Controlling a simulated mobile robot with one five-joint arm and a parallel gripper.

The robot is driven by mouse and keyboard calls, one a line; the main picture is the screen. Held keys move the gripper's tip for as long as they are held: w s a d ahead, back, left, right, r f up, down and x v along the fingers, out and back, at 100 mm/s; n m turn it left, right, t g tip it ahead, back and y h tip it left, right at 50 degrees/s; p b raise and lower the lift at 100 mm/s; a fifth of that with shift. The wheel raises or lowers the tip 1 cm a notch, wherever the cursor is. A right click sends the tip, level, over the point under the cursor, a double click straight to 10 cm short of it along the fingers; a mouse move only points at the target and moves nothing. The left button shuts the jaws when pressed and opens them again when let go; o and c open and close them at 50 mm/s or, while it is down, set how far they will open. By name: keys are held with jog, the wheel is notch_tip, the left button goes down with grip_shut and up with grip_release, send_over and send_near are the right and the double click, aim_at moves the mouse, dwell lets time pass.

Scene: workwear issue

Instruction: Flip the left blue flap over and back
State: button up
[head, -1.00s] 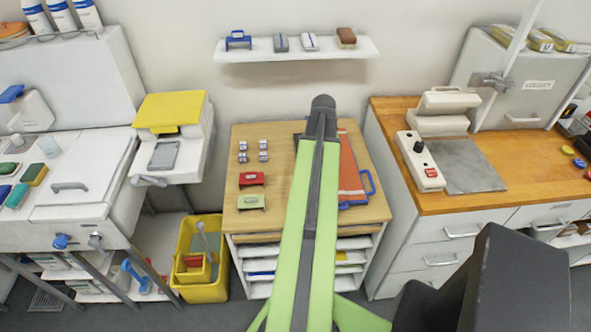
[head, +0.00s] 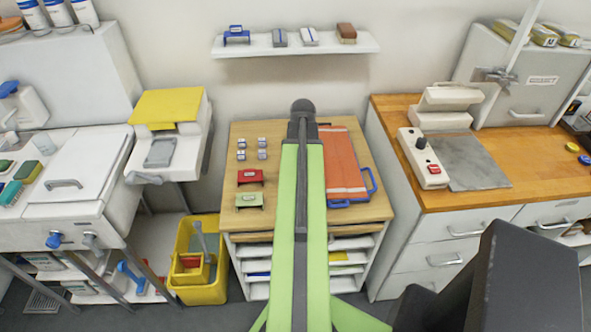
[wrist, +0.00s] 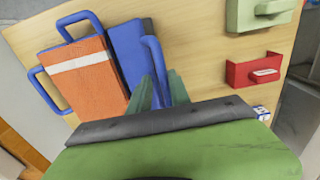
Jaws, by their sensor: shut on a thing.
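An orange panel with a pale stripe (head: 342,165) lies on the wooden top of a low cabinet and also shows in the wrist view (wrist: 80,75). Blue handles stick out at its right (head: 371,182) and front (head: 338,204). The left blue flap (wrist: 127,48) is beside the orange panel in the wrist view; my arm hides most of it in the head view. My gripper (wrist: 163,88) is shut on the flap's blue handle (wrist: 152,55). I cannot tell whether the flap is lifted.
A red holder (head: 250,177), a green holder (head: 249,200) and several small blocks (head: 241,155) stand left of my arm on the wooden top (head: 275,215). A wall shelf (head: 295,46) hangs behind. A yellow bin (head: 207,292) stands on the floor at left.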

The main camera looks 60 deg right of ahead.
jog(key=shift+w+a+f, duration=0.25)
jog(key=shift+f, duration=0.05)
jog(key=shift+w+a+f+b, duration=0.2)
jog(key=shift+f+b, duration=0.35)
jog(key=shift+w+a+f+b, duration=0.2)
jog(key=shift+f+b, duration=0.35)
jog(key=o, duration=0.3)
jog(key=shift+r, duration=0.1)
notch_tip(320, 180, up, 8)
jog(key=p, duration=0.8)
